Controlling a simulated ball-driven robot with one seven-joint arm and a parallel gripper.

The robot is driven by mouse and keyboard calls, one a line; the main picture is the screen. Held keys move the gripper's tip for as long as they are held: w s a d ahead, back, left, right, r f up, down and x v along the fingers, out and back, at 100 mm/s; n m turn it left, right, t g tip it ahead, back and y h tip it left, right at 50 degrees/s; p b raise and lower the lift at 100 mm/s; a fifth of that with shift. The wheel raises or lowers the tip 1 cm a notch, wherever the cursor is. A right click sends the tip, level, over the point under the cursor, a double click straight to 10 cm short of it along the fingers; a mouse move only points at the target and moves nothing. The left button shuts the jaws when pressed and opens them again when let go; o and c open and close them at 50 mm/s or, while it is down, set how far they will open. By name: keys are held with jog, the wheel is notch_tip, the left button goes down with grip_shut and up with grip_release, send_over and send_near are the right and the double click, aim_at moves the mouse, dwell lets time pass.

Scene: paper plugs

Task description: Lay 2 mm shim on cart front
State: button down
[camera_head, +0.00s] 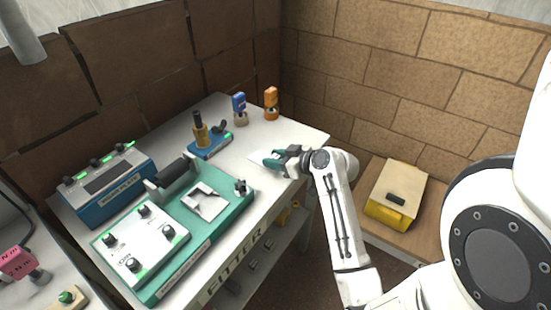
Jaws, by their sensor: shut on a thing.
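My gripper (272,160), with teal fingers, is at the right part of a white-topped bench (290,140) with "FITTER" lettered on its front edge. It is shut on a thin, pale piece (257,158), whose outline hardly stands out against the white top. I cannot tell whether this piece is the 2 mm shim, or whether it touches the bench. No surface is clearly marked as the cart front. A low brown surface (365,215) at the right bears a yellow box with a cream lid (400,188).
A teal machine (225,208) with a white knob panel (140,240) fills the bench's front left. A blue box (105,187), a blue base with a brass post (203,140), and blue (239,106) and orange (271,100) tools stand behind. Brick walls close the back.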

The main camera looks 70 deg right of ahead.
jog(key=c, duration=0.7)
grip_release()
jog(key=shift+r+p, duration=0.3)
jog(key=shift+p, duration=0.05)
jog(key=b+v, duration=0.1)
jog(key=v, duration=1.1)
jog(key=shift+f+b, duration=0.2)
jog(key=shift+b, duration=0.15)
